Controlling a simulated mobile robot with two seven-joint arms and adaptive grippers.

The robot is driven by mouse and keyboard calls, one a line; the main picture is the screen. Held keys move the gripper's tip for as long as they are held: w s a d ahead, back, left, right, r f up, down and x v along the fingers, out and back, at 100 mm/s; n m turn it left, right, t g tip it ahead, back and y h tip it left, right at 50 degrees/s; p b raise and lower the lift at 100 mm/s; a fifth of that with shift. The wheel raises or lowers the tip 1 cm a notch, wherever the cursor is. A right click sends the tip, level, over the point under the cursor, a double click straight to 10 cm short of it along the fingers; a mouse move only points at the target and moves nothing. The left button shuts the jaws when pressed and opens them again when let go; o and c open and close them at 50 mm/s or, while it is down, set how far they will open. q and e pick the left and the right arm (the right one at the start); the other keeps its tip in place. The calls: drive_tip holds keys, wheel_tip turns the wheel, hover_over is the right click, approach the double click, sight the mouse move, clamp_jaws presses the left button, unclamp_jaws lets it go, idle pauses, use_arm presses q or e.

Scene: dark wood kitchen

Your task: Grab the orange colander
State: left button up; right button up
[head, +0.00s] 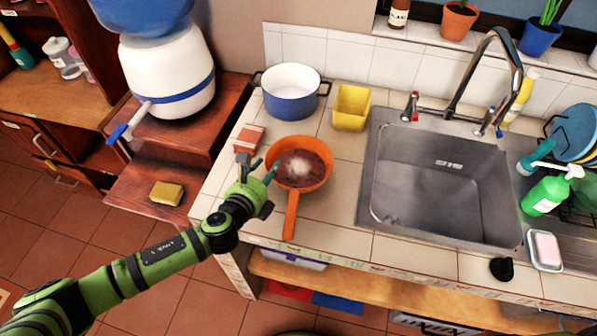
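The orange colander (318,178) sits on the tiled counter, left of the sink. It is round, with a long orange handle that points toward the front edge. Its middle looks dark red with a pale patch; I cannot tell whether that is contents or its perforated bottom. My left gripper (258,168) is at the colander's left side, with its fingers apart and nothing visible between them. One finger is close to or over the left rim; I cannot tell whether it touches. My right gripper is not in view.
A blue and white pot (291,104) and a yellow container (351,108) stand behind the colander. A small reddish box (249,138) lies behind my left gripper. The steel sink (440,190) is to the right. A yellow sponge (166,193) lies on the wooden step at left.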

use_arm(q)
drive_tip(key=shift+x, duration=1.15)
drive_tip(key=shift+s+a, duration=0.1)
clamp_jaws()
